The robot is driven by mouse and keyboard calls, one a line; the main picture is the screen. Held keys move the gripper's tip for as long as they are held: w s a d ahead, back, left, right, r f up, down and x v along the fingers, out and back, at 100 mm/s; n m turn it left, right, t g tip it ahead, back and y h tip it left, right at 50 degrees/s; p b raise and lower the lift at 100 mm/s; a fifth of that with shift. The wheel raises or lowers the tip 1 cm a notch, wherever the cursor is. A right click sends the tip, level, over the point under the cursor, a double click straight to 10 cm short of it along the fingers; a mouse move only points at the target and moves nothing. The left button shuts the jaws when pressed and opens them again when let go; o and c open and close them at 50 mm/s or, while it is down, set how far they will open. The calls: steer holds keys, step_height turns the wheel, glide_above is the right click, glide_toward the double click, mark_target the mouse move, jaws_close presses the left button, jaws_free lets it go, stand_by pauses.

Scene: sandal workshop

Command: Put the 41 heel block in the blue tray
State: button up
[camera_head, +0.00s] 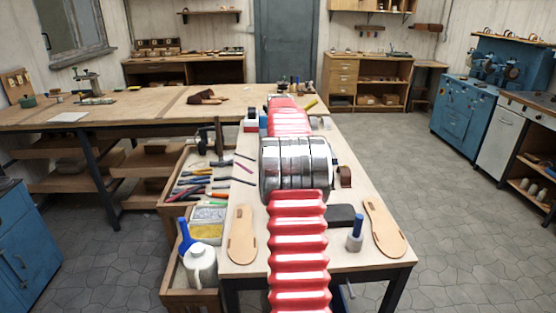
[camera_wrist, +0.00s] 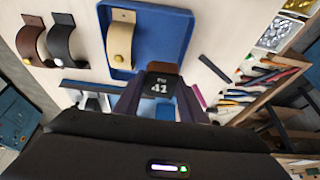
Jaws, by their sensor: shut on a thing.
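The 41 heel block (camera_wrist: 161,85) is dark with a brown top edge and a white "EU 41" on its face. In the wrist view my gripper (camera_wrist: 160,98) is shut on it, one finger on each side. The blue tray (camera_wrist: 181,24) lies just beyond the block in that view, with a tan strap piece (camera_wrist: 119,42) inside at its left. The block overlaps the tray's near edge in the picture; I cannot tell its height above it. In the head view my arm hides the gripper, the block and most of the table's middle.
A brown strap (camera_wrist: 32,40) and a black strap (camera_wrist: 65,40) stand left of the tray. Pens and tools (camera_wrist: 255,90) lie to the right.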

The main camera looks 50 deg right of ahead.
steer(key=shift+f, duration=3.35)
steer(key=shift+f, duration=0.25)
steer(key=o, duration=1.1)
steer(key=shift+o, duration=0.4)
steer(key=shift+o, duration=1)
steer(key=shift+o, duration=0.7)
steer(key=shift+r, duration=3.55)
